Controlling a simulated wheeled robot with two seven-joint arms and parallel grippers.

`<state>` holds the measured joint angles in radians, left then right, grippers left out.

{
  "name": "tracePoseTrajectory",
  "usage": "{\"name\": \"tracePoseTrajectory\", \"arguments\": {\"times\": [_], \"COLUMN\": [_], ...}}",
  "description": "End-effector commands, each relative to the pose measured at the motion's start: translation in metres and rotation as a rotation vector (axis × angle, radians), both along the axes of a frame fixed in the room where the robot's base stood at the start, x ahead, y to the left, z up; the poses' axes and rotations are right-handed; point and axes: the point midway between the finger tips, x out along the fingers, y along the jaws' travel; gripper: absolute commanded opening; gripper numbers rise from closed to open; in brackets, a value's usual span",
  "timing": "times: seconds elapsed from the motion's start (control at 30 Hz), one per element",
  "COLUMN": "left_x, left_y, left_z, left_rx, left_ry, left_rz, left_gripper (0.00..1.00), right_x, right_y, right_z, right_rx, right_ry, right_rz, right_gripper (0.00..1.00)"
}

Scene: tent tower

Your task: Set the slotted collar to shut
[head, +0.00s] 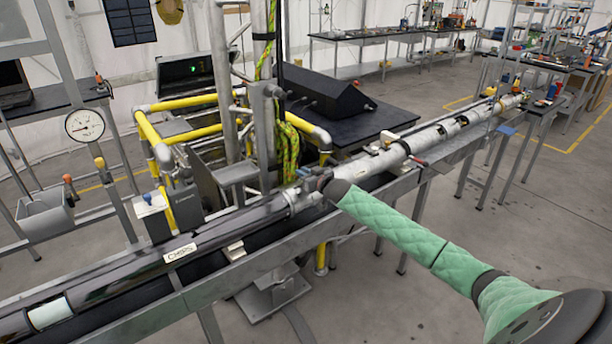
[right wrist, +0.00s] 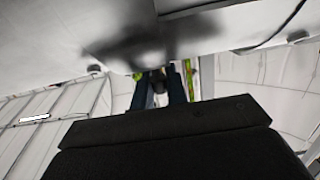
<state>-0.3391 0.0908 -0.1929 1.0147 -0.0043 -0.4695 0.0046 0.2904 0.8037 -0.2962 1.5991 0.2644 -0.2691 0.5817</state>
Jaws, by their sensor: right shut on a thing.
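The slotted collar (head: 299,201) appears to be the silvery fitting where the dark tube meets the pale pipe, at the middle of the head view. My right gripper (head: 316,182) is at this fitting, its green-sleeved arm reaching in from the lower right. It is shut on a part there, seemingly the collar's; the gripper hides most of the contact. In the right wrist view the fingers (right wrist: 161,88) point up to a large, blurred pale surface, and what lies between them is unclear. The slot and the collar's setting cannot be made out. My left gripper is not in view.
The dark tube (head: 110,276), labelled "CHSPS", lies in a long metal trough (head: 262,244). The pale pipe (head: 385,160) runs on to the upper right. Yellow railings (head: 190,101), a post with green rope and a black table (head: 385,118) stand behind. Open floor lies right.

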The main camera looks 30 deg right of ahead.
Motion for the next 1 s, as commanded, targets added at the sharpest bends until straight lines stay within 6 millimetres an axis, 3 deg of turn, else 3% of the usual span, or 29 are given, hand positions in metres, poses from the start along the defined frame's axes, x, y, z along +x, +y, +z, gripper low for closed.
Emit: {"name": "tracePoseTrajectory", "arguments": {"times": [0.43, 0.47, 0.53, 0.57, 1.0], "left_x": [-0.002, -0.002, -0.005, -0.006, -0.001], "left_y": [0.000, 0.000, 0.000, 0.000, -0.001], "left_z": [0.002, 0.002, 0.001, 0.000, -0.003], "left_rx": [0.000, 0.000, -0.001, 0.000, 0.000], "left_ry": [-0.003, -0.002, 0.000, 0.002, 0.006], "left_rz": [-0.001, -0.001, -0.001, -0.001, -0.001], "left_gripper": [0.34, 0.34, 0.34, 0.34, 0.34], "right_x": [0.001, 0.001, 0.001, 0.001, -0.008], "right_y": [0.000, 0.000, 0.000, 0.000, -0.001], "right_z": [0.000, 0.000, 0.000, 0.000, -0.002], "right_rx": [0.000, 0.000, 0.000, 0.000, 0.000], "right_ry": [-0.001, -0.001, -0.001, -0.001, 0.001], "right_rz": [0.000, 0.000, 0.000, 0.000, 0.000], "right_gripper": [0.00, 0.19, 0.33, 0.35, 0.35]}}
